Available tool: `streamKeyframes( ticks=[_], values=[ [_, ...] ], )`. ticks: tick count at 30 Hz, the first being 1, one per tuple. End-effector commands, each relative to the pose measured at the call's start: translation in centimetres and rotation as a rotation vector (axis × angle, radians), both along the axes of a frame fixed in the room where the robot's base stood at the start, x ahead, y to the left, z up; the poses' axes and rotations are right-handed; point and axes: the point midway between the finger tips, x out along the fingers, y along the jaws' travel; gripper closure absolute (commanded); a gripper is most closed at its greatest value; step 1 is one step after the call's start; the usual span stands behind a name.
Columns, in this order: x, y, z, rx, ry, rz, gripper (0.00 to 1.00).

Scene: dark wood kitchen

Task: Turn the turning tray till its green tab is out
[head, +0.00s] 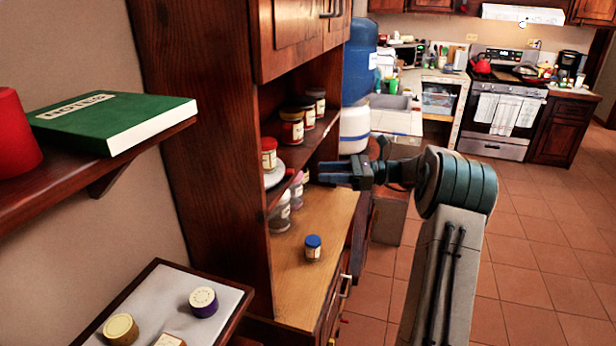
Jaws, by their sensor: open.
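A white round tray (275,177), which looks like the turning tray, shows in part on a shelf inside the wooden hutch. A jar with a red lid (269,153) stands on or by it. The hutch's side panel hides much of the tray, and I see no green tab. My gripper (325,173) is at the hutch's open front, to the right of the tray. Its dark blue fingers point left and are open with nothing between them. I cannot tell whether they touch anything.
Several jars (292,127) stand on the shelf, with more (283,206) below. A blue-lidded jar (313,248) stands on the wooden counter (300,290). A green book (118,122) lies on the left wall shelf. Tiled floor is open at right.

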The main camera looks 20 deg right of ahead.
Motion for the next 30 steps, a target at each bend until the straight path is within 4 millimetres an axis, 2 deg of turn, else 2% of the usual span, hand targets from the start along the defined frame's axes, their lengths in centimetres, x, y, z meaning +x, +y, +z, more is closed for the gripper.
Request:
streamKeyframes(
  ticks=[1, 6, 10, 15, 20, 21, 25, 28, 30],
  values=[
    [-0.4, -1.2, -0.3, -0.002, -0.002, -0.002, 0.58],
    [-1.4, -4.1, -0.1, -0.001, -0.002, -0.001, 0.58],
    [-1.8, -5.3, -0.1, 0.000, 0.000, 0.001, 0.58],
    [-2.0, -5.8, 0.0, 0.000, 0.000, 0.002, 0.58],
    [-2.0, -5.8, 0.0, 0.000, 0.000, 0.002, 0.58],
    [-2.0, -5.8, 0.0, 0.000, 0.000, 0.002, 0.61],
    [-2.0, -5.0, 0.2, -0.022, -0.003, 0.010, 0.97],
    [-2.5, -2.8, 0.5, -0.092, -0.012, 0.036, 1.00],
    [-3.1, -0.5, 0.6, -0.177, -0.026, 0.068, 1.00]
  ],
)
